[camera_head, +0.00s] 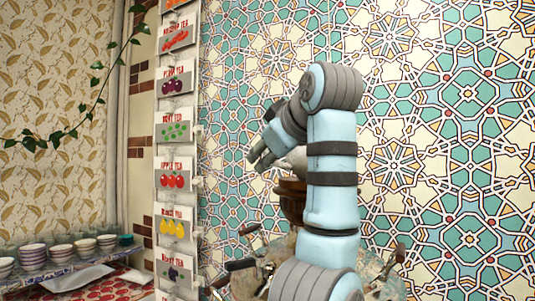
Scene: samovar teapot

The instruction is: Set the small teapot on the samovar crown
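My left gripper (261,155) is dark grey, at the end of a light-blue arm that rises through the middle of the view. Its fingers point down and to the left; whether they are parted or closed is unclear. A pale, rounded thing (296,157), perhaps the small teapot, shows just right of the fingers, largely hidden by the arm. A brown, flared top (290,188), which looks like the samovar crown, is just below it. The arm hides much of both, and whether they touch is unclear. My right gripper is out of view.
A cluttered round surface (280,250) with dark-handled items lies below. A strip of tea cards (175,180) hangs left of the gripper. Several bowls (33,257) stand on a shelf at the far left. A tiled wall (450,150) fills the back.

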